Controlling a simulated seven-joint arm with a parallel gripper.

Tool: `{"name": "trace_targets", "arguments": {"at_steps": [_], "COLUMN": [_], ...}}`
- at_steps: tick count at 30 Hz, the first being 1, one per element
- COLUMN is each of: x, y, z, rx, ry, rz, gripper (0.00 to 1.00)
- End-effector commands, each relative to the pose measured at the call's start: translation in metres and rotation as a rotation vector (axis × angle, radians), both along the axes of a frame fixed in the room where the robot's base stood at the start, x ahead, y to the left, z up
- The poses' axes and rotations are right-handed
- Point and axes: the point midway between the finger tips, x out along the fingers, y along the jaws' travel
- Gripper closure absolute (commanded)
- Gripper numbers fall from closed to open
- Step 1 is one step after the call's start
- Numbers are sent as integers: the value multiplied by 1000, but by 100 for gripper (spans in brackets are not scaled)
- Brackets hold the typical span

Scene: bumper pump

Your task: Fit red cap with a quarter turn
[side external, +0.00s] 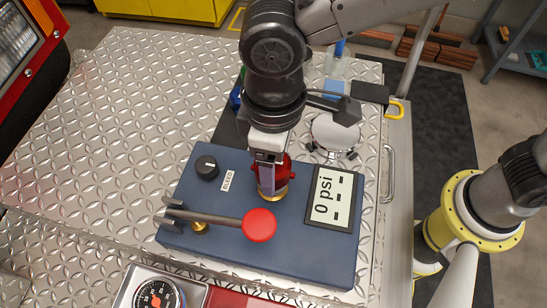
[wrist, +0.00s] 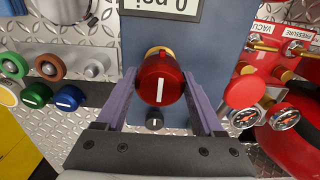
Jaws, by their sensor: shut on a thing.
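The red cap (wrist: 160,80) has a white line on its top, which runs up and down in the wrist view. My gripper (wrist: 158,92) is shut on it, a finger on each side. In the side external view the cap (side external: 283,168) is partly hidden behind my gripper (side external: 268,172). The cap is upright over a brass fitting (side external: 272,193) on the blue pump box (side external: 190,215). Brass also shows at the cap's upper edge in the wrist view (wrist: 158,51). I cannot tell whether the cap is seated or slightly raised.
A lever with a red knob (side external: 259,225) lies across the box front. A black bleed knob (side external: 206,166) and a display reading "0 psi" (side external: 329,199) flank the cap. Green (wrist: 36,95) and blue (wrist: 68,98) caps stand left in the wrist view. A red gauge panel (wrist: 268,65) is right.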

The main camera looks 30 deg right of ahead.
Motion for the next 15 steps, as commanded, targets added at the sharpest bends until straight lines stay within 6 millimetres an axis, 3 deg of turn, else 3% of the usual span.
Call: {"name": "trace_targets", "arguments": {"at_steps": [15], "x": [0], "y": [0], "z": [-4], "rx": [1], "ry": [-1], "rz": [0], "gripper": [97]}}
